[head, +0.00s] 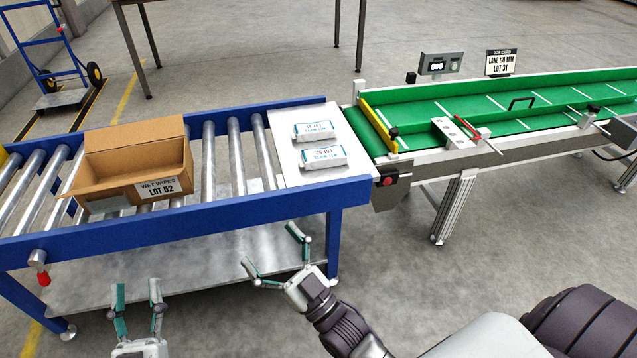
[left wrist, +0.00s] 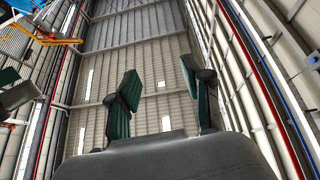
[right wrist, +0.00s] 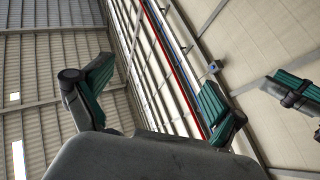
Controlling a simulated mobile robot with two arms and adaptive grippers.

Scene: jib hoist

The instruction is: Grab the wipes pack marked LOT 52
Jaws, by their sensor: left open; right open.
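Two white-and-blue wipes packs lie on a pale plate (head: 283,122) at the right end of the roller table, a far pack (head: 316,131) and a near pack (head: 323,158). Their printing seems upside down and is too small to read surely. My right gripper (head: 272,248) is open and empty, in front of the table and below the packs in the picture. My left gripper (head: 136,290) is open and empty at the lower left, apart from everything. The left wrist view (left wrist: 160,95) and right wrist view (right wrist: 155,95) show open fingers against the building's walls and roof.
An open carton (head: 130,170) marked WET WIPES LOT 52 stands on the blue-framed rollers (head: 238,150). A green conveyor (head: 480,105) adjoins at right, with a sign reading LOT 31 (head: 501,62). A red button (head: 388,181) sits near the plate.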

